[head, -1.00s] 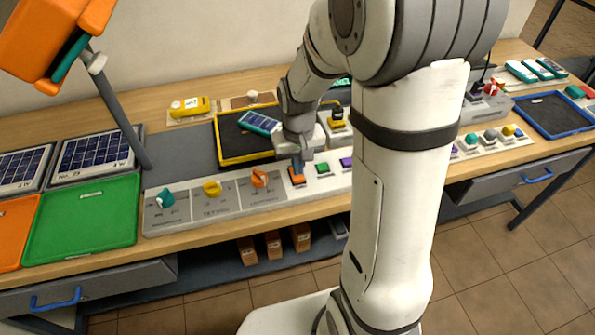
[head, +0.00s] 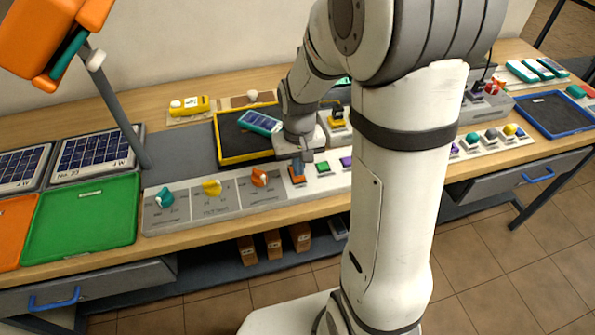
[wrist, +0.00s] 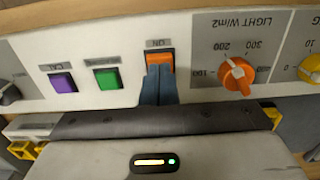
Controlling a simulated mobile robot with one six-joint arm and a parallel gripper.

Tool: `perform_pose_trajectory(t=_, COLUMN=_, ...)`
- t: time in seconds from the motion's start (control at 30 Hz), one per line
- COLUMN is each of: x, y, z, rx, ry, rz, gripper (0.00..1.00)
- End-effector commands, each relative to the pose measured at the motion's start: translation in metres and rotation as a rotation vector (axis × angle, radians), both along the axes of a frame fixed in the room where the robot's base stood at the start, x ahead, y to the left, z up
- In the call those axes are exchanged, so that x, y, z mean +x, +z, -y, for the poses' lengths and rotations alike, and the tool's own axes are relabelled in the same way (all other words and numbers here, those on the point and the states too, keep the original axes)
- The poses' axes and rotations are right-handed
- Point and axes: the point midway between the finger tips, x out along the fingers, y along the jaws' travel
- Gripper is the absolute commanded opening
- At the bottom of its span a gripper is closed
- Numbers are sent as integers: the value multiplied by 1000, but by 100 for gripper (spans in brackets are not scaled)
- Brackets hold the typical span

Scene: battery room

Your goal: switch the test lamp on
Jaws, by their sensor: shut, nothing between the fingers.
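The orange test lamp (head: 52,38) stands on a grey pole at the left; I cannot see its lit face, so I cannot tell if it glows. An orange rocker switch (head: 298,180) sits on the grey control panel, and it also shows in the wrist view (wrist: 160,57) below a label reading ON. My gripper (head: 299,163) is shut and empty. In the wrist view its blue-grey fingertips (wrist: 159,72) are at the near part of the switch and hide it; they appear to touch it.
Beside the switch are a green button (wrist: 108,79), a purple button (wrist: 63,84) and an orange LIGHT knob (wrist: 237,74). A yellow knob (head: 212,188) and a teal knob (head: 165,197) are further left. A yellow-rimmed tray (head: 219,157) lies behind; a green tray (head: 83,220) is at left.

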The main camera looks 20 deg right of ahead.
Motion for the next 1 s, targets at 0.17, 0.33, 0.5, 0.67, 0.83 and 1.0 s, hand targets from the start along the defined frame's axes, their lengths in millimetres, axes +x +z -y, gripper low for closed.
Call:
perform_pose_trajectory(t=0.17, x=0, y=-4, z=0, rx=0, ry=0, rz=0, gripper=0)
perform_pose_trajectory(t=0.33, x=0, y=-6, z=0, rx=0, ry=0, rz=0, gripper=0)
perform_pose_trajectory(t=0.5, x=0, y=-9, z=0, rx=0, ry=0, rz=0, gripper=0)
perform_pose_trajectory(t=0.67, x=0, y=-11, z=0, rx=0, ry=0, rz=0, gripper=0)
perform_pose_trajectory(t=0.83, x=0, y=-10, z=0, rx=0, ry=0, rz=0, gripper=0)
perform_pose_trajectory(t=1.0, x=0, y=1, z=0, rx=0, ry=0, rz=0, gripper=0)
